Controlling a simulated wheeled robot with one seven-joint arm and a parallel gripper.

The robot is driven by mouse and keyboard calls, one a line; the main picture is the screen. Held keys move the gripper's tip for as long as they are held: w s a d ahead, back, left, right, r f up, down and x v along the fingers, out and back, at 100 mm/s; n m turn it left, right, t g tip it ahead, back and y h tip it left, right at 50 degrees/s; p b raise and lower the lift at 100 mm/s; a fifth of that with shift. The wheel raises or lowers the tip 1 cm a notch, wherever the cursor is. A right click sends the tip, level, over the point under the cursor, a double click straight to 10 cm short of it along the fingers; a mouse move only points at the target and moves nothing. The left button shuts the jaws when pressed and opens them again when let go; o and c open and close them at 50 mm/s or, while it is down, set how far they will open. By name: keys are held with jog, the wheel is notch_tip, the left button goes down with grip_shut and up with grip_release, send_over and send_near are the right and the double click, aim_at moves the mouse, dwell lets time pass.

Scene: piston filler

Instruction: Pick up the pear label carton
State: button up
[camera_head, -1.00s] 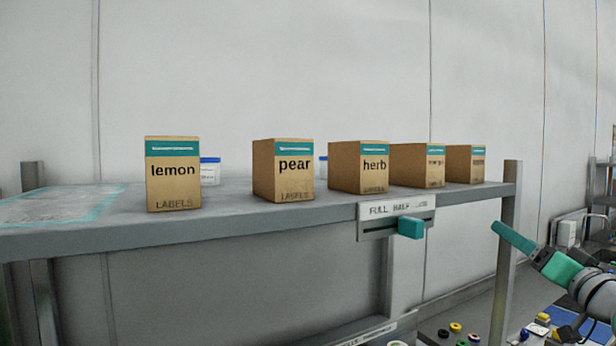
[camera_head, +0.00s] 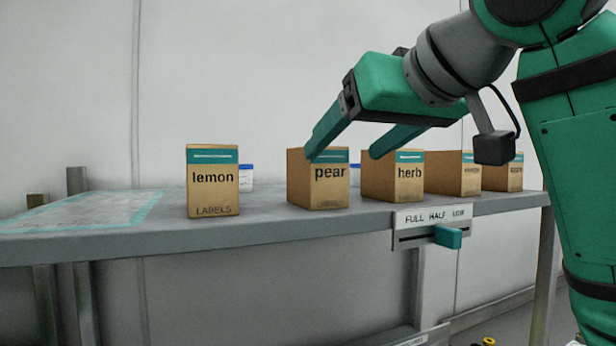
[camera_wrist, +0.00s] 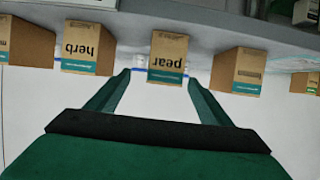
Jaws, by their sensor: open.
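The pear label carton (camera_head: 325,188) is a brown box with a teal band, upright on the grey shelf. My gripper (camera_head: 340,158) is open and empty, reaching in from the right. In the head view one finger overlaps the pear carton's upper part and the other overlaps the herb carton's top. In the wrist view the pear carton (camera_wrist: 167,58) appears upside down, centred between and ahead of the two fingertips (camera_wrist: 158,80). I cannot tell that either finger touches a carton.
The lemon carton (camera_head: 212,190) stands left of the pear, the herb carton (camera_head: 398,185) close on its right, with more cartons (camera_head: 456,178) beyond. The shelf (camera_head: 150,240) carries a slider plate (camera_head: 415,220) on its front edge. Small white tubs (camera_head: 246,178) stand behind.

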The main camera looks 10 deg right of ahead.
aim_at(334, 158)
jog(key=shift+w+a+f, duration=0.15)
jog(key=shift+w+a, duration=0.05)
jog(key=shift+a, duration=0.05)
jog(key=x, duration=0.5)
jog(key=shift+a+x, duration=0.1)
jog(key=shift+x, duration=1.2)
jog(key=shift+a+x, duration=0.15)
jog(key=shift+x, duration=1.2)
jog(key=c, duration=1.3)
